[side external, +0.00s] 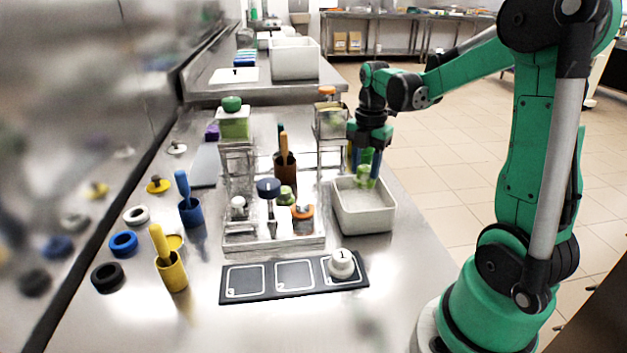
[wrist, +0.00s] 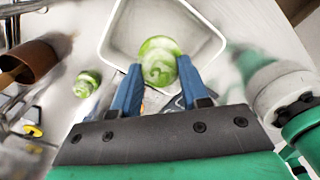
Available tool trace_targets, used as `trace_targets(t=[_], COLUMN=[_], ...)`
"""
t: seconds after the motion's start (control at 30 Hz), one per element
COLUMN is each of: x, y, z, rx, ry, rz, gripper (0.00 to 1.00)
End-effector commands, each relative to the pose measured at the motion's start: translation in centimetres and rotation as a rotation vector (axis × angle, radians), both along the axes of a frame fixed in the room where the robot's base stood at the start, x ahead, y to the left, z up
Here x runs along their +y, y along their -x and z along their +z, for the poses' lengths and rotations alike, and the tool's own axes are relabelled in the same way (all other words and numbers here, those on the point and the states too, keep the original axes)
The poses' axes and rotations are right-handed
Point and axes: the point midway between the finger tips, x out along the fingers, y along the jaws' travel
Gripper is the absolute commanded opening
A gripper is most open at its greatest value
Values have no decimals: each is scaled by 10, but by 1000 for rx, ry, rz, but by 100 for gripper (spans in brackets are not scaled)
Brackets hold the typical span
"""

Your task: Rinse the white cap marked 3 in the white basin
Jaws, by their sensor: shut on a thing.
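My gripper (wrist: 160,92), with blue fingers, is shut on a round cap (wrist: 158,62). The cap looks mostly green with pale patches rather than plain white, and a curved mark on its top is too blurred to read surely. In the side view the green cap (side external: 365,180) is in or just over the mouth of the white basin (side external: 363,217). I cannot tell whether the cap touches the basin floor or any liquid.
A black mat (side external: 260,296) with marked squares lies in front; a white cap marked 1 (side external: 341,263) sits on its right square. A clear rack (side external: 245,240) with several caps and tools stands left of the basin. Blue (side external: 191,212) and yellow (side external: 171,272) cups stand farther left.

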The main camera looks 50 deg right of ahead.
Motion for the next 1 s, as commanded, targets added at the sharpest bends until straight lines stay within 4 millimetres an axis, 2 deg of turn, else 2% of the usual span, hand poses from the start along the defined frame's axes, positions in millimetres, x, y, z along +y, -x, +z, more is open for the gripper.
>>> trace_targets(t=[0.6, 1.0], x=[0, 0], y=[0, 0], z=[-58, -68], rx=[0, 0], ry=[0, 0], rz=[0, 0], gripper=[0, 0])
